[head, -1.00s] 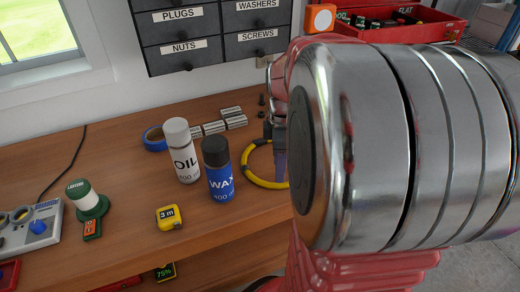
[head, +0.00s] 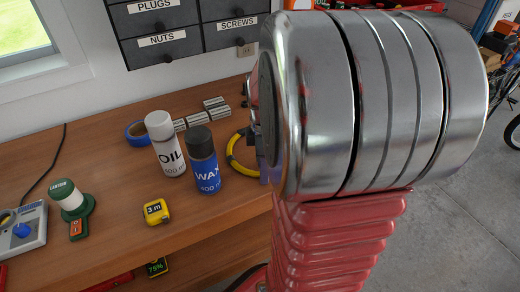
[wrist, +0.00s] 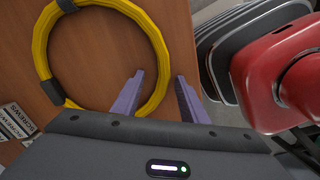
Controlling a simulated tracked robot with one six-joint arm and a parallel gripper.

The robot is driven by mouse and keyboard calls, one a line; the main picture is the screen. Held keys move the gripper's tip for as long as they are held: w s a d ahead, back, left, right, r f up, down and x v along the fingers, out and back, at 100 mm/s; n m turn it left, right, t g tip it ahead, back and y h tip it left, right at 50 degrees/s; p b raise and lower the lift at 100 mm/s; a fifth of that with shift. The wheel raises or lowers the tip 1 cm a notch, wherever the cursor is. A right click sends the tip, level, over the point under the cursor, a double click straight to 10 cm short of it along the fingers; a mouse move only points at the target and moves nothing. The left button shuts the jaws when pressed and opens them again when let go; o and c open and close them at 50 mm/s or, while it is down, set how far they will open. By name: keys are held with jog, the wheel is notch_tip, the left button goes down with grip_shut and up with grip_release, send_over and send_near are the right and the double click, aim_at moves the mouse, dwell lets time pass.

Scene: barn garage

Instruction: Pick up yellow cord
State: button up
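The yellow cord (head: 235,160) is a coiled ring on the wooden workbench, its right part hidden behind my arm in the head view. In the wrist view the yellow cord (wrist: 41,45) fills the upper left as a loop with dark bands. My gripper (wrist: 160,75) is open, with two purple fingers. The left finger is inside the ring and the right finger outside it, with the cord's right side between them. A gap shows on the right finger's side. I cannot tell whether the left finger touches the cord.
A wax bottle (head: 208,162) and an oil bottle (head: 168,145) stand left of the cord. Drawers (head: 160,40) hang behind.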

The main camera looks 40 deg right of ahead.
dwell(0.3)
grip_shut()
dwell(0.3)
jog(key=shift+r, duration=0.1)
